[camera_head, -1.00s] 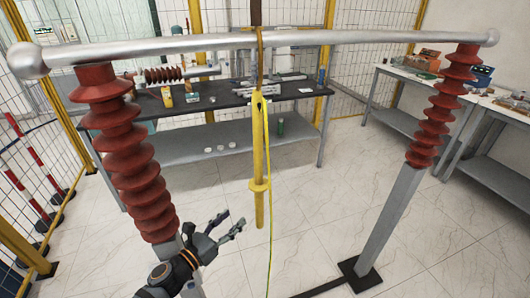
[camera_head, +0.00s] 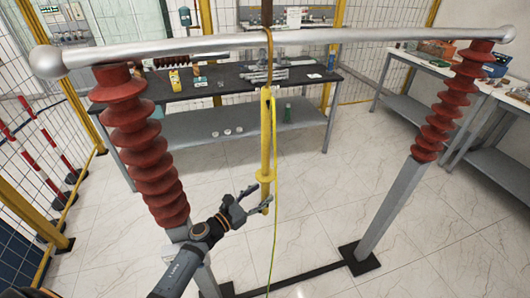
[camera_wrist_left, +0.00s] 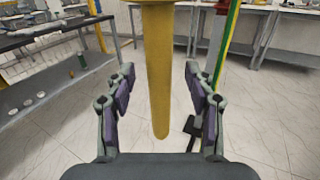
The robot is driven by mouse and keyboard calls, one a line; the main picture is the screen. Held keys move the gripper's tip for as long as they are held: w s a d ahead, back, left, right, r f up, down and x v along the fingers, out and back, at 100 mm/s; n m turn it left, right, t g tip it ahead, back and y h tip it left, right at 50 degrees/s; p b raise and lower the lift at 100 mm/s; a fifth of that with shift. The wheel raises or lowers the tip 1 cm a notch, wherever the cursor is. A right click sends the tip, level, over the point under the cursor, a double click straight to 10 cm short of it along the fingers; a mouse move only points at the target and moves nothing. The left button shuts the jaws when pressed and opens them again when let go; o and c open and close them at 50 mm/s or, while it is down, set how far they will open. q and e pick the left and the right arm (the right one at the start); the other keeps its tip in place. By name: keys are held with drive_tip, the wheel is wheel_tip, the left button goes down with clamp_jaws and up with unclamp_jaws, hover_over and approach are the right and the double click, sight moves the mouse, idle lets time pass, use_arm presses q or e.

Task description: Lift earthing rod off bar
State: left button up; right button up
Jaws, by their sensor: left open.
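The yellow earthing rod (camera_head: 266,150) hangs upright by a hook from the silver horizontal bar (camera_head: 200,46). A green-yellow cable (camera_head: 275,200) runs down beside it. My left gripper (camera_head: 256,198) is open at the rod's lower end, below its round yellow collar (camera_head: 266,175). In the left wrist view the rod's lower handle (camera_wrist_left: 159,75) stands between the two open fingers (camera_wrist_left: 160,100), with a gap visible on both sides. Whether the fingers touch the rod cannot be told from the head view. My right gripper is not in view.
Red ribbed insulators on grey posts hold up the bar: one on the left (camera_head: 140,140), one on the right (camera_head: 447,105). A black-topped workbench (camera_head: 215,90) with several items stands behind. White tables (camera_head: 400,60) are at right. Open tiled floor lies around the rod.

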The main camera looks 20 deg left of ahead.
use_arm(q)
drive_tip(key=x, duration=0.3)
drive_tip(key=shift+f, duration=0.1)
drive_tip(key=shift+s+a, duration=0.15)
drive_tip(key=shift+c, duration=1.4)
clamp_jaws()
